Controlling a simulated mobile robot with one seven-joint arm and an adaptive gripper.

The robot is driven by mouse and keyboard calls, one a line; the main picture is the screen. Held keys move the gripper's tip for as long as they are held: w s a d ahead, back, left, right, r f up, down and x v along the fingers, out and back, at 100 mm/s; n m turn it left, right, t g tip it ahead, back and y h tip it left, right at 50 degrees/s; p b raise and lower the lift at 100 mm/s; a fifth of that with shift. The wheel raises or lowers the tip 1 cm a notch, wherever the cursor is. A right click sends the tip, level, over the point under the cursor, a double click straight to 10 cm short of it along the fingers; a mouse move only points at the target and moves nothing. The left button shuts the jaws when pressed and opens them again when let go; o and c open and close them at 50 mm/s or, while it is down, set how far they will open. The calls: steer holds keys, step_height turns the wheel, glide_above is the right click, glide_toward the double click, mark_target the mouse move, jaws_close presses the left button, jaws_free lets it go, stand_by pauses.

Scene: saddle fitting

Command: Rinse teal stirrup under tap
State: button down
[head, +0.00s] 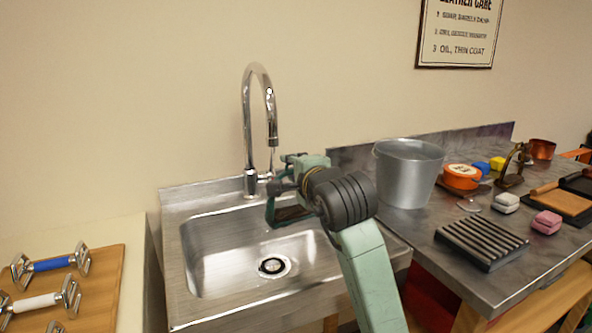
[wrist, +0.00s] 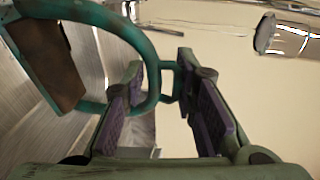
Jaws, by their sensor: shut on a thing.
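The teal stirrup (head: 270,211), a rounded frame with a brown tread, hangs over the sink basin at its right rear. In the wrist view the stirrup (wrist: 152,50) fills the upper left, with its tread at the far left. My gripper (head: 284,185) is shut on the stirrup's frame; its fingers (wrist: 168,105) show on both sides of the teal bar. The chrome tap (head: 258,85) arches above, its spout close over my gripper. The spout also appears at upper right in the wrist view (wrist: 265,35). I cannot clearly tell whether water runs.
The steel sink (head: 205,260) has an empty basin with a drain (head: 272,266). A metal bucket (head: 408,175) stands on the right counter, near my arm. A wooden board (head: 100,290) with bits is at left.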

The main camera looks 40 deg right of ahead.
steer(key=shift+d, duration=0.2)
steer(key=shift+w+d, duration=0.25)
steer(key=shift+d, duration=0.1)
steer(key=shift+a+b, duration=0.1)
steer(key=shift+b, duration=0.25)
steer(key=shift+s+a+b, duration=0.3)
steer(key=shift+a, duration=0.15)
steer(key=shift+w+d, duration=0.1)
steer(key=shift+d, duration=0.05)
steer(key=shift+w+d, duration=0.2)
steer(key=shift+d, duration=0.2)
steer(key=shift+s, duration=0.1)
